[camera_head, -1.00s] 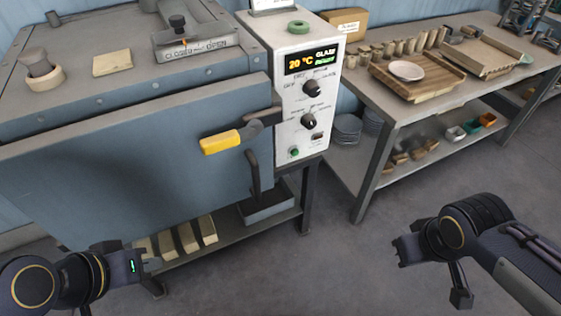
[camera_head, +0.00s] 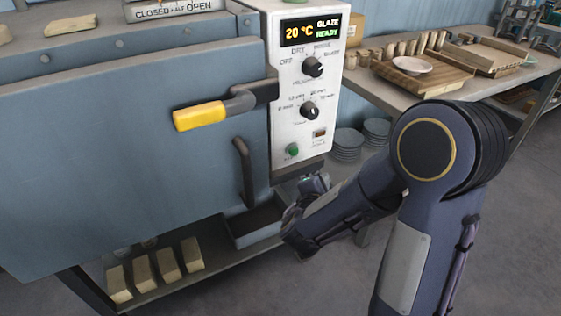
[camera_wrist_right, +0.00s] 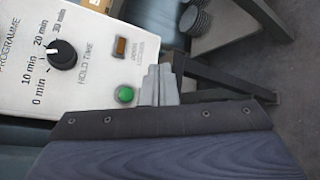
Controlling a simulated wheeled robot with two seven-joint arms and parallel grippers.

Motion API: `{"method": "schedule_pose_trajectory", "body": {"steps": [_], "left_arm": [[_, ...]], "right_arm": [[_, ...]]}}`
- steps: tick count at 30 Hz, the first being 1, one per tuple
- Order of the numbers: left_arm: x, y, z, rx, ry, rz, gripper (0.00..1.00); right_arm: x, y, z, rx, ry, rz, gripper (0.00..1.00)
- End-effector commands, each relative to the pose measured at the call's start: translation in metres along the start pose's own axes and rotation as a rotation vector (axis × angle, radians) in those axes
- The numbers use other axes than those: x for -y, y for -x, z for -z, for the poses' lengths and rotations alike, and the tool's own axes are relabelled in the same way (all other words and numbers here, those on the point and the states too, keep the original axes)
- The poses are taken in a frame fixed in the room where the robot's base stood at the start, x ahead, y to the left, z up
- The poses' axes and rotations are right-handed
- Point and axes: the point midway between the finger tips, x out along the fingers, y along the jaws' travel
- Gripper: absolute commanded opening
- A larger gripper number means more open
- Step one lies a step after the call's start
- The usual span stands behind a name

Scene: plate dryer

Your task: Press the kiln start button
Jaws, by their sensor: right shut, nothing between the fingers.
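The green start button (camera_head: 292,150) is at the lower left of the white kiln control panel (camera_head: 285,85). It also shows in the right wrist view (camera_wrist_right: 125,95). My right gripper (camera_head: 316,182) is low in front of the panel, below and a little right of the button in the head view. In the right wrist view its shut, empty fingers (camera_wrist_right: 158,80) appear just right of the button, over the panel's edge. The gap in depth between fingertips and panel is hard to judge. The display (camera_head: 311,31) reads 20 °C, GLAZE, READY. My left gripper is out of view.
The blue-grey kiln door (camera_head: 120,165) is shut, with a yellow handle (camera_head: 200,116) sticking out left of the panel. Two black knobs, the upper (camera_head: 313,67) and the lower (camera_head: 309,111), sit above the button. A workbench (camera_head: 440,91) with boards stands at the right.

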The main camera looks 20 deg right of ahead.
Motion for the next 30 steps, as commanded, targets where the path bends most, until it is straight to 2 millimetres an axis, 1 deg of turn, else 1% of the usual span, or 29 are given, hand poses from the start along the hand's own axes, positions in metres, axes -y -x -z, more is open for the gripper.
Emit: {"method": "schedule_pose_trajectory", "body": {"steps": [1, 4, 17, 23, 30], "left_arm": [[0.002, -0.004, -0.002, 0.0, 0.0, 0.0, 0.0], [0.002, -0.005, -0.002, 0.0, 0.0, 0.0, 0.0], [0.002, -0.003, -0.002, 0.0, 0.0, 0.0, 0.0], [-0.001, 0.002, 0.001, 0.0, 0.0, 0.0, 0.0], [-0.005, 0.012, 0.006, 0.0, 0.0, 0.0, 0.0]], "right_arm": [[0.001, -0.001, 0.007, -0.011, 0.013, -0.019, 0.0], [-0.001, -0.002, 0.013, -0.024, 0.025, -0.041, 0.0], [-0.004, -0.003, 0.015, -0.026, 0.027, -0.045, 0.0], [-0.014, -0.015, 0.024, -0.026, 0.027, -0.043, 0.0], [-0.033, -0.038, 0.043, -0.026, 0.027, -0.044, 0.0]]}}
